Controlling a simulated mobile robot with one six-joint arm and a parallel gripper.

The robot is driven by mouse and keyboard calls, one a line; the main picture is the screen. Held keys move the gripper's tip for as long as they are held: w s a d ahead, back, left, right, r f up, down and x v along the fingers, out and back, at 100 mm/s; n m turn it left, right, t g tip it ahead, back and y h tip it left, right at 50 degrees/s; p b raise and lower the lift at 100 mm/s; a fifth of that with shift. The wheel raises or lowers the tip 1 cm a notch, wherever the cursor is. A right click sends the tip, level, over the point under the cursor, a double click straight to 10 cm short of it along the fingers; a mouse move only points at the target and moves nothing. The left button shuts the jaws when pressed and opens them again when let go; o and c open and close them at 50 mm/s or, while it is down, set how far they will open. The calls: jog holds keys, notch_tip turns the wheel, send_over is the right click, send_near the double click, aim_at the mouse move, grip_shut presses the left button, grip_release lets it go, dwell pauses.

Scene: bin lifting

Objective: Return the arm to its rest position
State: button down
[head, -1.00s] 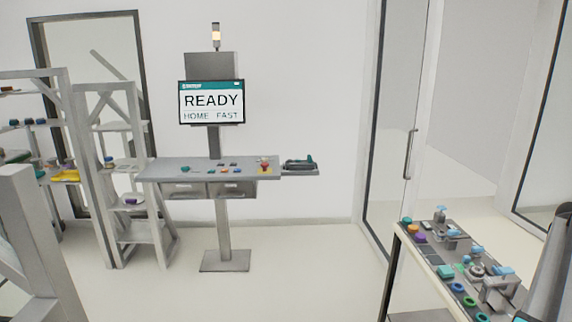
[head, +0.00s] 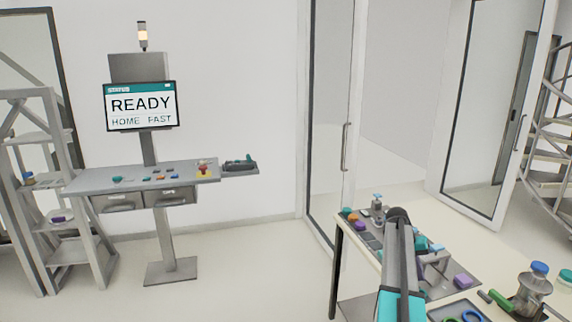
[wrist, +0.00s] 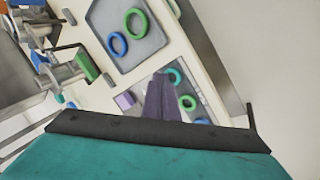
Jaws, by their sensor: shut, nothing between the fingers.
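My gripper (wrist: 161,80) shows in the wrist view as two dark fingers held together, shut with nothing between them. It points over a workbench (wrist: 183,62) that carries parts. In the head view my arm rises at the lower right, in front of the bench (head: 378,200), and hides part of it; I cannot make out the fingers there. A status screen (head: 140,105) on a stand at the left reads "READY" and "HOME FAST".
A grey tray (wrist: 150,53) with a blue and a green ring lies on the bench. A purple block (wrist: 124,100) and more rings lie near my fingers. A control desk (head: 85,183) and shelves (head: 70,250) stand left. Open floor (head: 240,270) lies between desk and bench.

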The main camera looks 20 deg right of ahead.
jog(key=w+a+f+n+t+y, duration=0.1)
jog(key=w+a+f+n, duration=0.2)
jog(key=a, duration=0.9)
jog(key=w+a+f+n+t, duration=0.1)
jog(key=w+a+f, duration=0.3)
jog(key=a, duration=0.7)
jog(key=w+a+f+n+t+y, duration=0.15)
jog(key=a+f, duration=0.45)
jog(key=a, duration=0.6)
jog(key=s+a+f+n+y, duration=0.1)
jog(key=s+a+f+n, duration=0.1)
jog(key=a, duration=0.8)
jog(key=s+a+f+n, duration=0.2)
jog(key=s+a, duration=0.1)
jog(key=a, duration=0.6)
jog(key=s+a+f+n+y, duration=0.1)
jog(key=s+a+f, duration=0.1)
jog(key=a, duration=0.8)
jog(key=s+f+g+b, duration=0.2)
jog(key=s+f+b, duration=0.4)
jog(key=s+f, duration=0.7)
jog(key=s+f+g+b, duration=0.3)
jog(key=s+f+b, duration=0.4)
jog(key=s+f, duration=0.5)
notch_tip(320, 180, down, 7)
jog(key=shift+s+d+r+g+b, duration=0.1)
jog(key=shift+s+d+g+b, duration=0.2)
jog(key=shift+s+g, duration=0.1)
jog(key=shift+d+h, duration=0.15)
jog(key=shift+h, duration=0.1)
